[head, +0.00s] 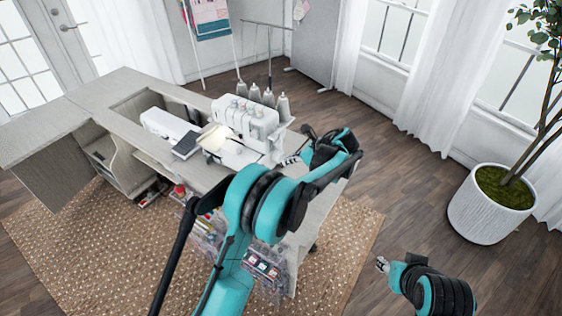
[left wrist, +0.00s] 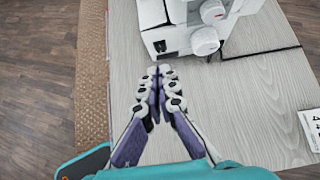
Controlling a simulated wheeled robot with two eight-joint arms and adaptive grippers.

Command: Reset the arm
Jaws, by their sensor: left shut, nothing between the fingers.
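My left arm (head: 262,205) reaches up through the middle of the head view. Its gripper (head: 287,162) is over the cabinet top, just right of the white serger (head: 246,122). In the left wrist view the left gripper (left wrist: 160,72) has its fingertips together with nothing between them. It points toward a white machine with round knobs (left wrist: 205,35), and the tips look a little short of it. My right gripper (head: 382,264) shows small at the lower right, over the floor and apart from the furniture. Its finger opening is too small to tell.
The sewing cabinet (head: 95,85) carries a white sewing machine (head: 170,132) and thread cones (head: 268,97). A printed card (left wrist: 312,128) lies at the right in the wrist view. A potted plant (head: 490,205) stands at the right. The floor (head: 400,190) between is clear.

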